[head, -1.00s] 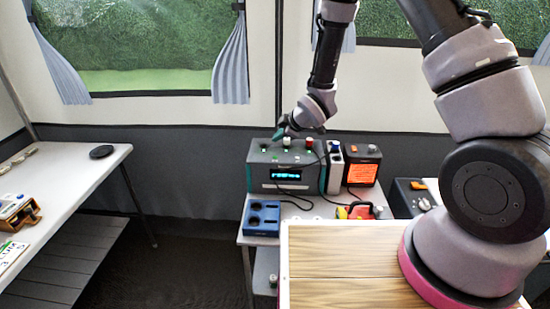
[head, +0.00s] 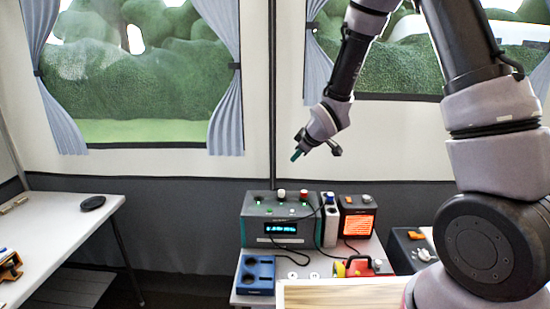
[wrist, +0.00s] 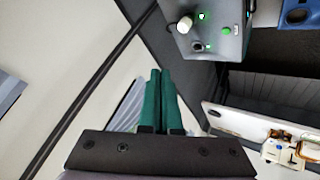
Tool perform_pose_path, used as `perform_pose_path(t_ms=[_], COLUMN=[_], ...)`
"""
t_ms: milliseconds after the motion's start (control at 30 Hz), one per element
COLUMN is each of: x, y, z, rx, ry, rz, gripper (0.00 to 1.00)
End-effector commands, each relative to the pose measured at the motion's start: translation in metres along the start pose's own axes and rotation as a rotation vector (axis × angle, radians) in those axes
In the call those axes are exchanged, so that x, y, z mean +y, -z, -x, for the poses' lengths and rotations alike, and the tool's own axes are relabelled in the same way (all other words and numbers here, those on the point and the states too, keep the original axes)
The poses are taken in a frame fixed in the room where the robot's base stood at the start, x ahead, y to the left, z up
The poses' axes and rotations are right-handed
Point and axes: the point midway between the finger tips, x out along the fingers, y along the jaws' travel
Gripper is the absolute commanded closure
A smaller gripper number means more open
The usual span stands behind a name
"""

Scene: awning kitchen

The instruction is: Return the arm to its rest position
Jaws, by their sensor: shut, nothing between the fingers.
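My gripper (head: 297,155) is in the air above the grey device with a blue display (head: 281,228), clear of it, in front of the tent wall. In the wrist view its two green fingers (wrist: 159,82) lie side by side, shut, with nothing between them. My arm reaches in from the upper right of the head view. The grey device also shows in the wrist view (wrist: 222,42), with lit green buttons and a pale knob, apart from the fingers.
A blue tray (head: 257,262), a box with an orange panel (head: 357,226) and a red and yellow tool (head: 362,267) are on the table. A wooden board (head: 340,293) lies in front. A white table (head: 70,228) stands at left. The space around my gripper is clear.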

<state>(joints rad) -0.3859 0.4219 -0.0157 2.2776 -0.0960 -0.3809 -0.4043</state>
Motion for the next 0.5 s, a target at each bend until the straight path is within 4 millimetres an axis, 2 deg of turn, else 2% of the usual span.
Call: perform_pose_path(t_ms=[33, 200, 333, 500], x=[0.02, 0.061, 0.077, 0.076], y=[0.001, -0.01, -0.023, -0.041], z=[0.027, 0.109, 0.173, 0.255], rx=[-0.015, -0.078, -0.113, -0.137], ry=[-0.028, -0.088, -0.122, -0.15], rz=[-0.072, -0.331, -0.532, -0.797], gripper=[1.0, 1.0, 1.0, 1.0])
